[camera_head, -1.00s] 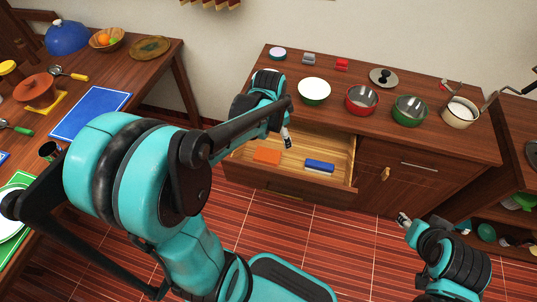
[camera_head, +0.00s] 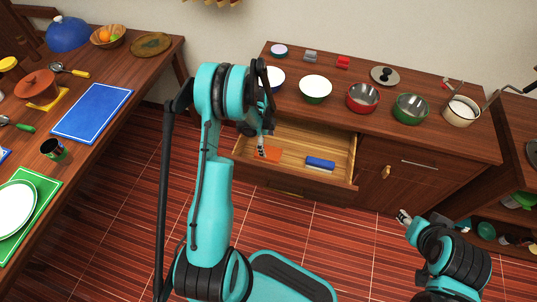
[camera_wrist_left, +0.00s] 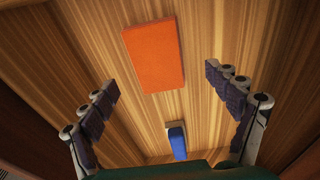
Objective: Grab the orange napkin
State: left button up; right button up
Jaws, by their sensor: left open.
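The orange napkin (camera_head: 273,154) lies flat in the open wooden drawer (camera_head: 335,150), near its left end. In the left wrist view the orange napkin (camera_wrist_left: 153,55) is a plain rectangle on the drawer floor, ahead of and between the spread fingers. My left gripper (camera_head: 262,152) is over the drawer at the napkin and covers part of it in the head view. In the wrist view my left gripper (camera_wrist_left: 160,90) is open and empty, apart from the napkin. My right gripper (camera_head: 404,217) is low at the right, away from the drawer; its fingers are too small to read.
A blue block-like item (camera_head: 320,164) lies in the drawer right of the napkin; it also shows in the wrist view (camera_wrist_left: 177,142). Bowls, including a red one (camera_head: 362,97), stand on the counter above. Drawer walls surround the napkin.

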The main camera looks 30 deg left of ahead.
aim_at(268, 152)
pick_arm(q)
jog(key=f, duration=0.1)
jog(key=f+b, duration=0.1)
jog(key=f, duration=0.1)
jog(key=f+b, duration=0.1)
jog(key=shift+d+f, duration=0.3)
jog(key=shift+s, duration=0.1)
jog(key=shift+r, duration=0.1)
jog(key=c, duration=1)
jog(key=shift+c, duration=0.2)
